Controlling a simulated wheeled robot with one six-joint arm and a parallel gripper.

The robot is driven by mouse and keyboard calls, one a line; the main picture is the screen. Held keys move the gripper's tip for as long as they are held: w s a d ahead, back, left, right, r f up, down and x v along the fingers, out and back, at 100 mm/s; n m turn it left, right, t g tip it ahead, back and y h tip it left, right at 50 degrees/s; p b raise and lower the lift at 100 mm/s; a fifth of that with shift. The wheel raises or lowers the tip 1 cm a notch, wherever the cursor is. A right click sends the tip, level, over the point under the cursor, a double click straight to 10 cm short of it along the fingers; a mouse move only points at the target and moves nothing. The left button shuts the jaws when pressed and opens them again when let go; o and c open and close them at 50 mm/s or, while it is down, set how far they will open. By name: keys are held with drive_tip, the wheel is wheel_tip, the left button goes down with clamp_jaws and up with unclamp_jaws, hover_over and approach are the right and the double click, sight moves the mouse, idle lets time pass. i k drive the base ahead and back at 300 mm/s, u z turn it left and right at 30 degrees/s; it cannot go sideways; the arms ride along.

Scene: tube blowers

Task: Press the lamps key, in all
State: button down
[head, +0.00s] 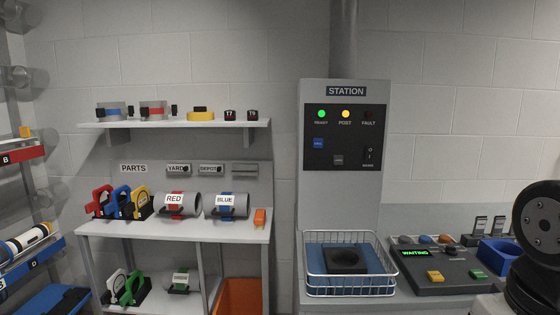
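The grey station cabinet (312,188) stands at centre right, with a black panel on its front. The panel carries a blue key (319,143) and a grey key (338,160); their small lettering is too small to read surely. Above them the green ready lamp (321,114) and the yellow post lamp (346,114) are lit, and the fault lamp (370,114) is dark. A small switch (369,154) sits at the panel's lower right. My black arm shows at the right edge, apart from the panel. My gripper is not in view.
A wire basket (350,291) stands below the station. Right of it is a console (450,285) with a green "WAITING" display (415,253), a yellow button (435,276) and a green button (477,273). Parts shelves (178,225) stand left. The space before the panel looks clear.

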sight(338, 159)
drive_tip(key=u, duration=0.25)
drive_tip(key=i, duration=1.05)
drive_tip(key=z, duration=0.3)
